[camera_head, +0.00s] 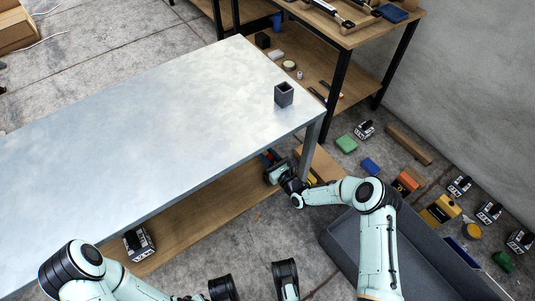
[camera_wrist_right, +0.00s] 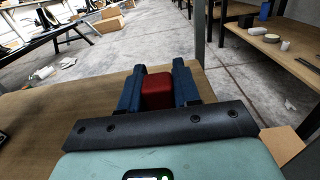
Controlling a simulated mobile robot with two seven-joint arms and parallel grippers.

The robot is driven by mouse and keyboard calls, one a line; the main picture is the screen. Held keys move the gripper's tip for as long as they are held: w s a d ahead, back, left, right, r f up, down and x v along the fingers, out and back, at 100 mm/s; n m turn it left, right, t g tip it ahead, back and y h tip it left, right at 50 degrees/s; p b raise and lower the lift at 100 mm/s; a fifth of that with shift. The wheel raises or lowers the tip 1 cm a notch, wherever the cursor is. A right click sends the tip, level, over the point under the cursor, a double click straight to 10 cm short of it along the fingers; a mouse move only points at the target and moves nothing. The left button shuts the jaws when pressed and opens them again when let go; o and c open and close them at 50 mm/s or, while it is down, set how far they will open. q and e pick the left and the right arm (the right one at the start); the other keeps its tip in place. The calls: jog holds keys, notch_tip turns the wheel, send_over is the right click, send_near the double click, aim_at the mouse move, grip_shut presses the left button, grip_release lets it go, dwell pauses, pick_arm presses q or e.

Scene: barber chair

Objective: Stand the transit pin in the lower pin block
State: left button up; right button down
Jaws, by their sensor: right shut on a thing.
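A red block-like piece (camera_wrist_right: 158,92), likely the transit pin, is held upright between the blue fingers of my right gripper (camera_wrist_right: 159,88); its lower end is hidden. In the head view my right gripper (camera_head: 270,160) is low beside the table's right end, near the lower shelf's edge, with a bit of red at its fingers. A dark square block with an open top (camera_head: 284,94) stands upright on the tabletop near the right corner, apart from the gripper. I cannot tell whether it is the lower pin block; no other block shows clearly. My left gripper is out of view.
The table (camera_head: 130,150) is otherwise bare on top. Its wooden lower shelf (camera_head: 205,230) holds a black-and-white item (camera_head: 138,243). A table leg (camera_head: 310,148) stands close to my right gripper. A grey bin (camera_head: 345,240) and scattered items lie at right.

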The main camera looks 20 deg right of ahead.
jog(key=shift+f, duration=2.2)
jog(key=c, duration=0.7)
grip_release()
jog(key=shift+c, duration=0.2)
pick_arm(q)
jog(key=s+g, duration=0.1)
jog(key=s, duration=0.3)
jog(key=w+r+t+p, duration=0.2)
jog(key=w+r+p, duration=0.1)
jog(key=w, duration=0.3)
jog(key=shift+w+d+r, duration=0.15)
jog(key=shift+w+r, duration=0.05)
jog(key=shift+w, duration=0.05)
pick_arm(e)
jog(key=v, duration=1.3)
jog(key=shift+s, duration=0.2)
